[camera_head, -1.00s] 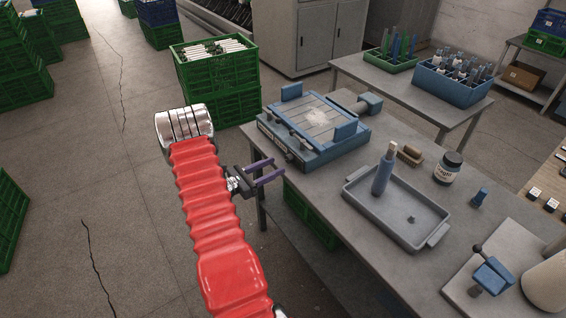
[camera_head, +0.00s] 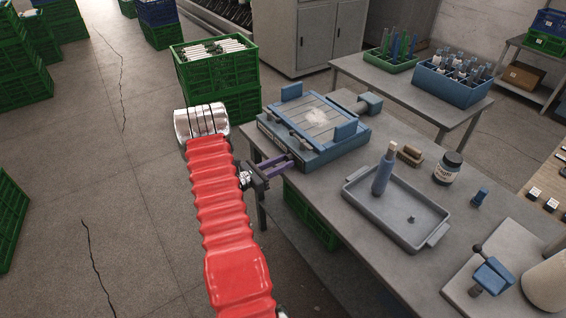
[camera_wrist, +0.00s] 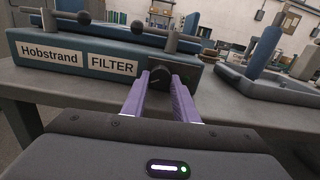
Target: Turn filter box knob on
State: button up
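The blue-grey filter box (camera_head: 335,152) stands on the near left corner of the grey workbench. In the wrist view its front (camera_wrist: 75,57) carries "Hobstrand" and "FILTER" labels. A round black knob (camera_wrist: 160,77) sits on that front, right of the labels, with a small pale mark near its top. My gripper (camera_wrist: 161,82) points at the knob, its two purple fingers apart, one on each side of it in the picture. I cannot tell whether the fingertips touch it. In the head view my gripper (camera_head: 284,164) is close to the box's front, and the knob is hard to make out.
A grey tray (camera_head: 408,228) with a blue upright cylinder stands right of the box on the workbench (camera_head: 345,215). A brush, a dark jar (camera_head: 448,168) and a small blue part lie beyond it. A green crate (camera_head: 222,85) stands behind my arm.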

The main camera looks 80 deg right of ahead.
jog(key=c, duration=0.5)
jog(key=shift+d, duration=0.25)
jog(key=shift+c, duration=0.2)
jog(key=shift+a, duration=0.2)
jog(key=shift+m, duration=0.3)
jog(key=shift+w+a+m, duration=0.1)
jog(key=shift+m, duration=2.5)
jog(key=o, duration=1.1)
jog(key=shift+c, duration=0.2)
